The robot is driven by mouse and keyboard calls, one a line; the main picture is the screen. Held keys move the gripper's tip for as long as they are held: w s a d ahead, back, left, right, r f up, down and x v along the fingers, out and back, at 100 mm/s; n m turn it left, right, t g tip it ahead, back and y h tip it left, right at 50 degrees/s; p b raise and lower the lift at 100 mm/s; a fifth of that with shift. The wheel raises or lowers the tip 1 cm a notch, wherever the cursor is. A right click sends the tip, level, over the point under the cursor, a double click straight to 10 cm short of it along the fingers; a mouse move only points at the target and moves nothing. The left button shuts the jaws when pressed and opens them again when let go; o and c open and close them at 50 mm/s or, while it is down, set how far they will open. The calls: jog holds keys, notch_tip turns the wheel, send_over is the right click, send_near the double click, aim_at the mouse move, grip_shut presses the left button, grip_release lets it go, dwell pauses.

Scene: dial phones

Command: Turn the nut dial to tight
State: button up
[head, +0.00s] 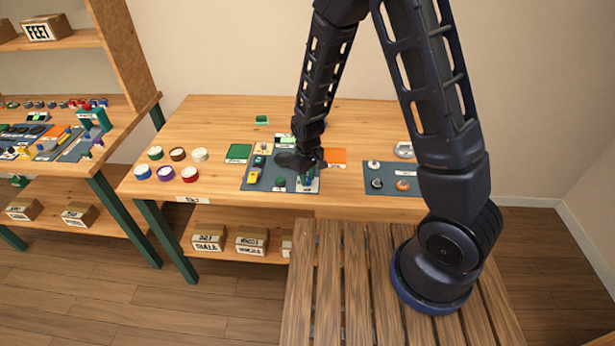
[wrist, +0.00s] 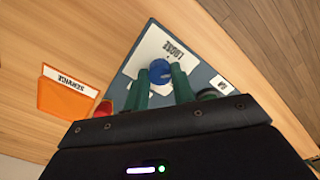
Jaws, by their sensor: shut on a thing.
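The nut dial shows in the wrist view as a white plate (wrist: 150,48) lettered LOOSE, with a round blue knob (wrist: 160,71) on it. My gripper (wrist: 161,73) has its green fingers on either side of the blue knob and is shut on it. A TIGHT mark and any pointer cannot be made out. In the head view my gripper (head: 306,178) is down at the right part of the dark blue-grey mat (head: 262,185) on the table, and it hides most of the dial.
An orange mat (wrist: 66,99) labelled SERVICE lies beside the dial's mat. A red piece (wrist: 103,108) and a dark round piece (wrist: 209,95) are close to my fingers. In the head view, a yellow piece (head: 255,173) stands on the mat, and several coloured round pieces (head: 166,173) stand left.

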aim_at(308, 179)
jog(key=m, duration=0.4)
jog(key=shift+m, duration=2.2)
jog(key=o, duration=1)
notch_tip(308, 179, up, 11)
